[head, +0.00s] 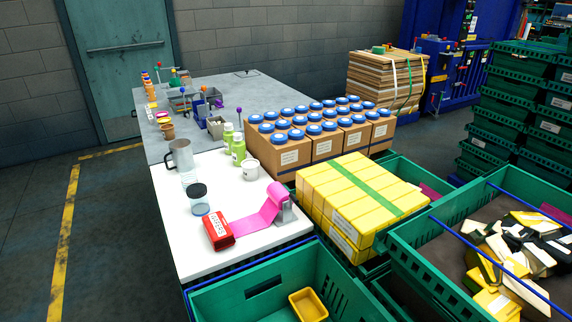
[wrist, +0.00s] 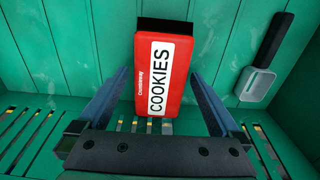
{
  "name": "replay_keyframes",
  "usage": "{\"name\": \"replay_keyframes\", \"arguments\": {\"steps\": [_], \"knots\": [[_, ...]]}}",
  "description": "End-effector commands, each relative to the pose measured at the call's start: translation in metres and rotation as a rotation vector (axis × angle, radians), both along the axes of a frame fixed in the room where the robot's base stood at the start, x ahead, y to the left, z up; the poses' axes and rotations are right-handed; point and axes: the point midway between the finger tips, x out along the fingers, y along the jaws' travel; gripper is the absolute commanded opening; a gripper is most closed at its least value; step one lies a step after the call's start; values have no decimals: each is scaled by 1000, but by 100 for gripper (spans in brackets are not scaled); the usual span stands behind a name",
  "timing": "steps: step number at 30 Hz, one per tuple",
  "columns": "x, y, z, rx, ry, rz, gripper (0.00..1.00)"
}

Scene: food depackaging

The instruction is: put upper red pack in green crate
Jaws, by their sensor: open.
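In the wrist view, a red pack (wrist: 162,75) with a white "COOKIES" label and a dark end lies in a green crate (wrist: 70,45). My gripper (wrist: 158,76) is open, with one finger on each side of the pack and gaps showing between them. The pack is not gripped. In the head view, a red pack (head: 217,230) with a white label sits on the white table beside a pink strip. A green crate (head: 262,291) stands in front of the table. My gripper is not seen in the head view, and I cannot tell which crate it is in.
A grey-and-black tool (wrist: 262,65) lies right of the pack in the wrist view. In the head view, a yellow tray (head: 308,304) sits in the front crate.

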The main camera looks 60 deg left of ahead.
Motion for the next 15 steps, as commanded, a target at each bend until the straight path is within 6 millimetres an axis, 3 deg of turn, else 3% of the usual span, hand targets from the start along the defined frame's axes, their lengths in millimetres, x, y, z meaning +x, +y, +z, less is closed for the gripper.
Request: {"name": "replay_keyframes", "arguments": {"steps": [15], "knots": [[1, 1, 100, 3, -2, -1, 100]]}}
